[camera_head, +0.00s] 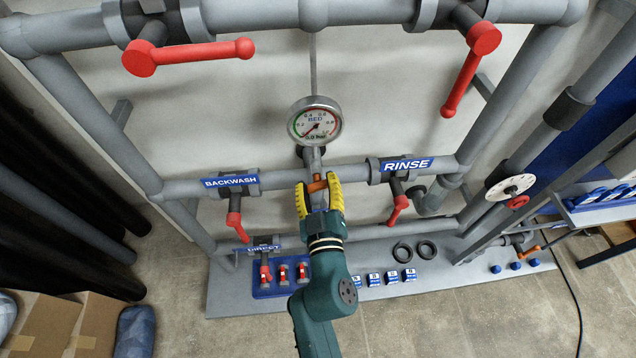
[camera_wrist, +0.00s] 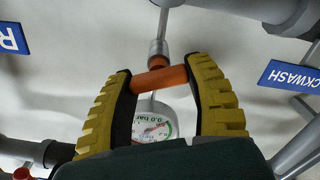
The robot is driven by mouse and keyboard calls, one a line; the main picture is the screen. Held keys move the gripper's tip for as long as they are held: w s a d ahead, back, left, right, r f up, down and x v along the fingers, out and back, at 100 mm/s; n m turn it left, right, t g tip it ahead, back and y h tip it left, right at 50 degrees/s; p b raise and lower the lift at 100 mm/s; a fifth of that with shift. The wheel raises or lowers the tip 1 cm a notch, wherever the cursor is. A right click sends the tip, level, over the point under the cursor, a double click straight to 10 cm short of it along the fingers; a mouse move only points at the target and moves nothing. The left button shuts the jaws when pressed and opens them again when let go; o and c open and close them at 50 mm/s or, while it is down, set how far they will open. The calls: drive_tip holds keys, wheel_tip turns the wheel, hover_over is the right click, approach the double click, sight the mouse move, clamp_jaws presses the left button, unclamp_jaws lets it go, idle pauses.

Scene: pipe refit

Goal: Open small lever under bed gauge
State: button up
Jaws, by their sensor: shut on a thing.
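The bed gauge (camera_head: 315,121) is a round white dial with a metal rim, mounted above the grey pipe in the head view. It also shows partly hidden behind my gripper in the wrist view (camera_wrist: 155,126). The small orange lever (camera_head: 317,186) is on the thin metal stem just below the gauge; in the wrist view (camera_wrist: 160,80) it spans crosswise between the fingers. My gripper (camera_head: 318,192) has yellow ribbed fingers, one at each end of the lever, shut on it. It also shows in the wrist view (camera_wrist: 160,84).
Large red handles (camera_head: 200,54) hang from the upper pipe. Red levers stand under the BACKWASH label (camera_head: 230,182) and RINSE label (camera_head: 407,165), left and right of my gripper. A blue tray (camera_head: 272,291) of small red-handled valves and two black rings (camera_head: 426,249) lie on the base below.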

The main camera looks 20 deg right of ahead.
drive_tip(key=n, duration=0.6)
drive_tip(key=shift+a+n, duration=0.1)
drive_tip(key=shift+n, duration=0.2)
drive_tip(key=n+p, duration=0.1)
drive_tip(key=n, duration=0.5)
drive_tip(key=shift+f, duration=0.2)
drive_tip(key=shift+n, duration=0.4)
drive_tip(key=o, duration=1.2)
drive_tip(key=v, duration=1.2)
